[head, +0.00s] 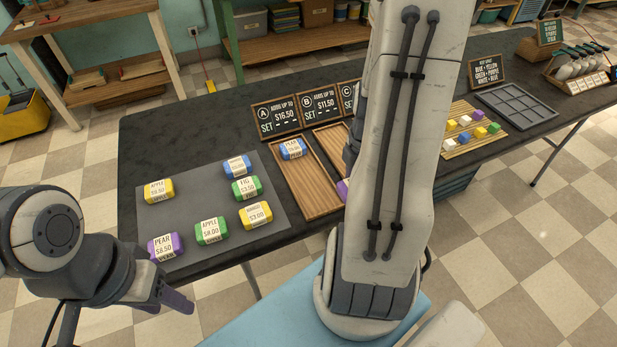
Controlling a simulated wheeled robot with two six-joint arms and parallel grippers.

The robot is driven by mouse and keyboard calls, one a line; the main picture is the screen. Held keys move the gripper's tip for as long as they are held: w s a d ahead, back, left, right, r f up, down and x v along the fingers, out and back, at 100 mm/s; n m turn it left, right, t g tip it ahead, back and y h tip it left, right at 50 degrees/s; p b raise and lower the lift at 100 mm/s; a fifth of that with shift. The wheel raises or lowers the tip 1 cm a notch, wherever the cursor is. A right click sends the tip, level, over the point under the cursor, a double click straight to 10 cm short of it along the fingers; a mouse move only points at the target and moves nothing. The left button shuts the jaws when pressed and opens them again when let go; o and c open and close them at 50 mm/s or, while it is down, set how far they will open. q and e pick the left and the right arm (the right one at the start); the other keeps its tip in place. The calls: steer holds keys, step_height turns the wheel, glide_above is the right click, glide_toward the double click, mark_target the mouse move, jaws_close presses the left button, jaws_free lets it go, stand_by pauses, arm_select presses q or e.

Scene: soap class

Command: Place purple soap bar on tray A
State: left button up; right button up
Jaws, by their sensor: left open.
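A purple soap bar (165,247) with a white label reading PEAR $8.50 lies at the front left corner of the dark grey mat (208,178). Another purple soap bar (342,190) shows at the edge of my large arm, partly hidden, seemingly in the tray beside A. My left gripper (160,299) is open at lower left, in front of the table and apart from the near purple bar. My right gripper is not visible.
Several green, yellow and blue bars lie on the mat. Signs B (321,102) and C stand beside A. My large arm hides much of the table's middle. A wooden board (461,152) with small coloured cubes and a grey compartment tray (517,106) are at right.

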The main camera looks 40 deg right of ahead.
glide_above(317, 196)
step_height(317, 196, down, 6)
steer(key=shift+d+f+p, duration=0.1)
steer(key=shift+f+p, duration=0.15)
steer(key=shift+p, duration=0.05)
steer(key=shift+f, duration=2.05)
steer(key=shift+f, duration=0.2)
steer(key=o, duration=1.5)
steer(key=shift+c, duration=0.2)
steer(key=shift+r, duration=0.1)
